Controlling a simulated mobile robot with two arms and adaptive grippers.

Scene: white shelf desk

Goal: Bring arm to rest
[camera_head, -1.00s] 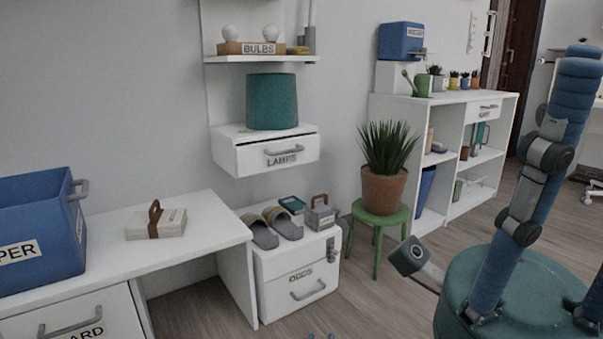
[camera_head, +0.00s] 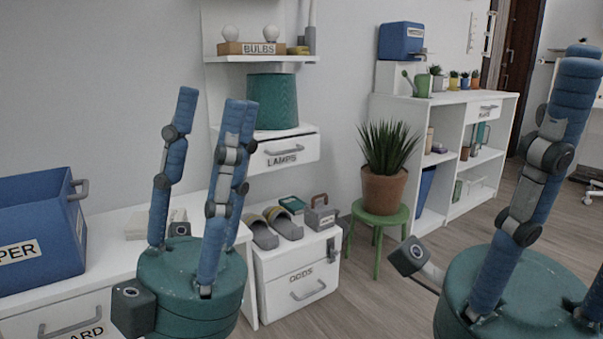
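My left gripper (camera_head: 214,105) stands at the lower left of the head view, in front of the desk and the drawer units. Its blue jointed fingers point up and are spread apart. It is open and nothing shows between the fingers. My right gripper (camera_head: 572,75) is at the right edge.
The white desk (camera_head: 112,235) carries a blue bin (camera_head: 35,225). A white cabinet (camera_head: 297,262) with slippers on top stands behind my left gripper. A plant (camera_head: 385,180) sits on a green stool (camera_head: 380,216).

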